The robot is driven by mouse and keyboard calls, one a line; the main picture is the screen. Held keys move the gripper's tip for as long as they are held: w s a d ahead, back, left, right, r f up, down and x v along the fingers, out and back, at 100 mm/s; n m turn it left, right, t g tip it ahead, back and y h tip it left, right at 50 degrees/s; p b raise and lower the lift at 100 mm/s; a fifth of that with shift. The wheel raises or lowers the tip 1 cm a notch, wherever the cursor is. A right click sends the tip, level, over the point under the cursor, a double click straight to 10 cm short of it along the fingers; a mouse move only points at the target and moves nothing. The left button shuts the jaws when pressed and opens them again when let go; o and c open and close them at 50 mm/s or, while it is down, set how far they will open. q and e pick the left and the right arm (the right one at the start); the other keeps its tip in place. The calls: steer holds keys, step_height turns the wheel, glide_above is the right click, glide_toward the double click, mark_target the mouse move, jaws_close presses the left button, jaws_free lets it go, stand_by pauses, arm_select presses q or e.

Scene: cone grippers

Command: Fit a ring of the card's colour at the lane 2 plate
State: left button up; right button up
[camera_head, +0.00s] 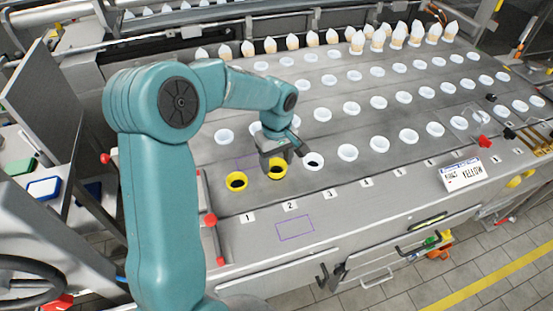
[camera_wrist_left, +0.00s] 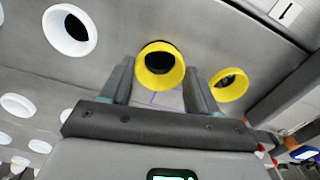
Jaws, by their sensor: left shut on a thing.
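The card (camera_head: 462,175) on the right of the machine's front edge reads YELLOW. My left gripper (camera_head: 278,160) is over lane 2, shut on a yellow ring (camera_head: 278,172). In the left wrist view the ring (camera_wrist_left: 177,76) sits between the fingertips of the gripper (camera_wrist_left: 160,82), its dark opening showing. I cannot tell whether the ring touches the lane 2 plate, which is hidden below it. A second yellow ring (camera_head: 236,181) is at lane 1, also seen in the left wrist view (camera_wrist_left: 229,85). My right gripper is not in view.
A white ring (camera_head: 314,161) is close to the right of the gripper, with several more along the front row. Number labels (camera_head: 290,206) line the front edge. Rows of white cups and cones fill the deck behind. Red-knobbed levers (camera_head: 210,219) stand at the left.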

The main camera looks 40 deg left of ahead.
arm_select(q)
steer(key=shift+f+b, duration=0.7)
steer(key=shift+f, duration=0.25)
steer(key=o, duration=0.9)
step_height(320, 180, up, 16)
steer(key=shift+r, duration=0.2)
steer(key=shift+s, duration=0.1)
